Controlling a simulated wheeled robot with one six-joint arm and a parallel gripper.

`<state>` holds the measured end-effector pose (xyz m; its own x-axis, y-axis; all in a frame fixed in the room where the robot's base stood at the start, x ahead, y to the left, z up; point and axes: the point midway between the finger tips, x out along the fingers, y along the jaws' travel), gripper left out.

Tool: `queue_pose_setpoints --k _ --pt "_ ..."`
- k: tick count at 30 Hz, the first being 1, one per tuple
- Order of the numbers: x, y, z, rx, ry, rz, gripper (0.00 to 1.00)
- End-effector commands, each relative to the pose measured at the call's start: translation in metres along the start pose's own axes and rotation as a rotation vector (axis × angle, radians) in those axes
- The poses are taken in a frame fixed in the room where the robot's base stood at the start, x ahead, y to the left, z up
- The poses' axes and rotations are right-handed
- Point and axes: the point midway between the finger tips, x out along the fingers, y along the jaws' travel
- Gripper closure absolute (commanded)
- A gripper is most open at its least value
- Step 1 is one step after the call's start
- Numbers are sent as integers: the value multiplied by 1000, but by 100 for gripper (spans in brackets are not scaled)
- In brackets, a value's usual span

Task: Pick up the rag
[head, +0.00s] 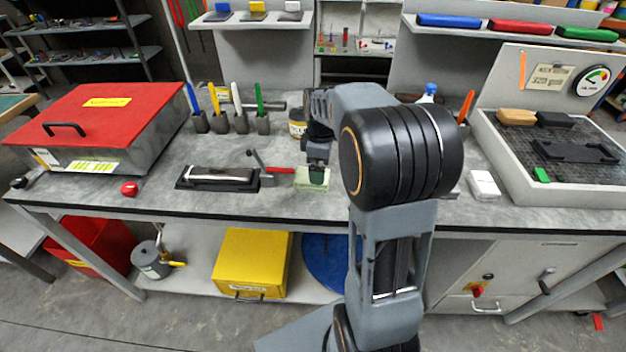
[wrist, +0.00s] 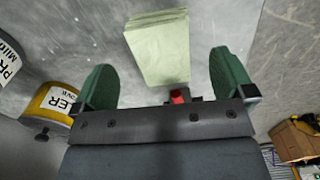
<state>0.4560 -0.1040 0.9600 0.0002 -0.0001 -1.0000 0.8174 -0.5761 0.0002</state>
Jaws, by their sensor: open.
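The rag (head: 303,180) is a pale green folded cloth lying on the grey bench near its front edge. It also shows in the wrist view (wrist: 158,48), top centre, as a flat stack of layers. My gripper (head: 317,176) is above the rag and partly hides it in the head view. In the wrist view my gripper (wrist: 165,78) is open, with one green fingertip to each side of the rag's near end. Nothing is held. The exact height of the fingers over the rag cannot be told.
A labelled can (head: 297,123) and pen holders (head: 240,123) stand behind. A white box (head: 484,185) and a tray (head: 508,165) are right.

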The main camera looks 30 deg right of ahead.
Motion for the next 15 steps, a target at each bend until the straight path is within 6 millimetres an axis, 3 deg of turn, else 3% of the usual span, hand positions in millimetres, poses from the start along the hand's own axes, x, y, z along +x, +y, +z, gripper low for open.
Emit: queue_pose_setpoints --k 9,15 --pt "39 -2 -3 0 -1 -2 0" --pt "51 -2 -3 0 0 -1 0"
